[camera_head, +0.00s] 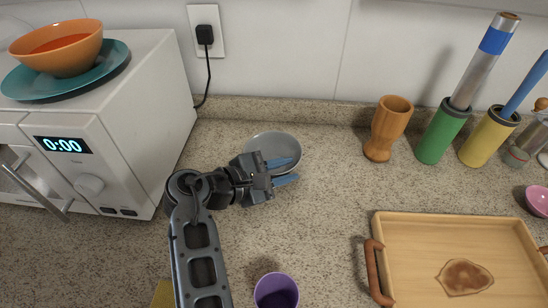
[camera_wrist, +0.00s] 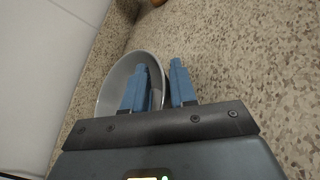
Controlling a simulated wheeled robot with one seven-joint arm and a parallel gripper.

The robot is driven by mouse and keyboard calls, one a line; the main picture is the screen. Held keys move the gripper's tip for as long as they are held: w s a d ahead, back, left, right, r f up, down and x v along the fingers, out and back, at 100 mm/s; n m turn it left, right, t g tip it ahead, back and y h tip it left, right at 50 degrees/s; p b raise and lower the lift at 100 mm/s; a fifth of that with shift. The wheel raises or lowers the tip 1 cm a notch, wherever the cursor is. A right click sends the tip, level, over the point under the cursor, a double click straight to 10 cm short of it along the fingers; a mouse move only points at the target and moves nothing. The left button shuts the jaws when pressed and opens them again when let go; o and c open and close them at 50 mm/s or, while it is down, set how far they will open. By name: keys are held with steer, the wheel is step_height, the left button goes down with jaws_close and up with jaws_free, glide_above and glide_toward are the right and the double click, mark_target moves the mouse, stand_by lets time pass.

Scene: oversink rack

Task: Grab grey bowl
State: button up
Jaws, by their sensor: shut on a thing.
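The grey bowl (camera_head: 272,143) sits on the speckled counter near the back wall, to the right of the microwave. It also shows in the wrist view (camera_wrist: 112,88), ahead of my gripper and to the left. My gripper (camera_head: 290,171) is at the bowl's near right side; its blue fingers also show in the wrist view (camera_wrist: 160,82). One finger is inside the bowl and the other is outside, with the bowl's rim between them. The gripper is shut on the rim. Part of the bowl is hidden behind the fingers.
A white microwave (camera_head: 90,190) stands left, with an orange bowl (camera_head: 62,58) on a teal plate (camera_head: 120,62) on top. A purple cup (camera_head: 276,291) is in front. A wooden tray (camera_head: 450,222) and wooden vase (camera_head: 388,128) are right. Counter between bowl and tray is clear.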

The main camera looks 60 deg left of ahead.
jaws_close()
